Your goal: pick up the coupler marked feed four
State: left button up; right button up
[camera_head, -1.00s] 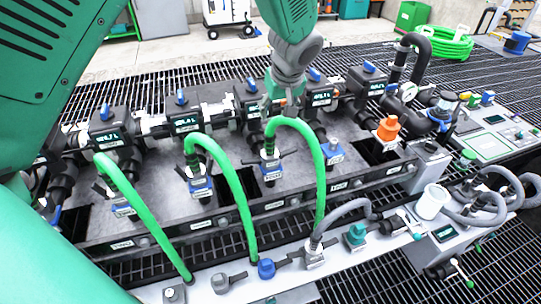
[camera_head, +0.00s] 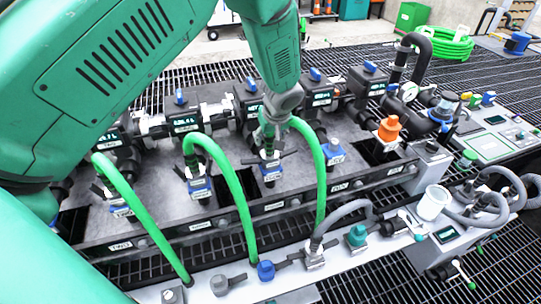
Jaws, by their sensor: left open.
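The manifold (camera_head: 150,205) carries a row of couplers with blue collars: one far left (camera_head: 121,208), one left of centre (camera_head: 199,186), one at centre (camera_head: 270,168) and one with no hose (camera_head: 333,155) to the right. Green hoses loop from the first three. Their small labels are too blurred to read, so I cannot tell which is marked feed four. My left gripper (camera_head: 268,130) points down above the centre coupler, at the top of its green hose (camera_head: 312,150). It is open; its fingertips are partly lost against hose and fittings. My right gripper is not in view.
An orange cap (camera_head: 388,130) stands on the manifold's right end. A front panel (camera_head: 200,283) holds the lower hose ends, a blue knob (camera_head: 266,270) and a teal knob (camera_head: 356,236). A white cup (camera_head: 433,203) and grey hoses (camera_head: 480,215) crowd the right. Black grating (camera_head: 440,90) lies behind.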

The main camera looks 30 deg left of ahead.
pick_arm(q)
grip_shut()
jog(key=shift+r, duration=0.1)
notch_tip(320, 180, up, 10)
jog(key=shift+p, duration=0.3)
dwell(0.3)
